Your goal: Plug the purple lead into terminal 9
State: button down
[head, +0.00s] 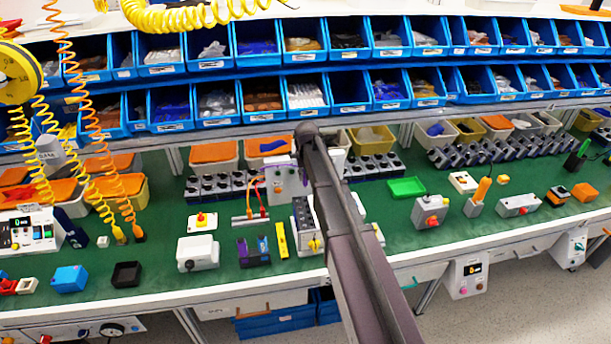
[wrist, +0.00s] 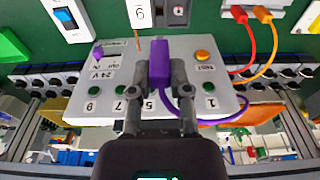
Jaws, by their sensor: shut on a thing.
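My gripper (wrist: 159,84) is shut on the purple lead's plug (wrist: 159,58) in the wrist view. The plug is held over the middle of the grey terminal panel (wrist: 140,75); whether it touches the panel I cannot tell. The purple cable (wrist: 214,116) curves away on the right. The panel's labels appear upside down. A green-ringed socket at the far left, terminal 9 (wrist: 95,90), looks empty and lies left of the plug. In the head view the panel (head: 285,183) stands on the bench, partly behind my arm, which hides my gripper.
Red and orange leads (wrist: 262,40) run from the panel's right side. An orange test button (wrist: 203,55) and a small purple part (wrist: 98,52) are on the panel. Rows of blue bins (head: 270,92) stand behind the bench.

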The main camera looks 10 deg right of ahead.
aim_at(305, 185)
jog(key=shift+f+b, duration=2.3)
jog(key=shift+f, duration=0.25)
jog(key=shift+f+b, duration=1.3)
jog(key=c, duration=0.5)
grip_release()
jog(key=shift+r, duration=0.2)
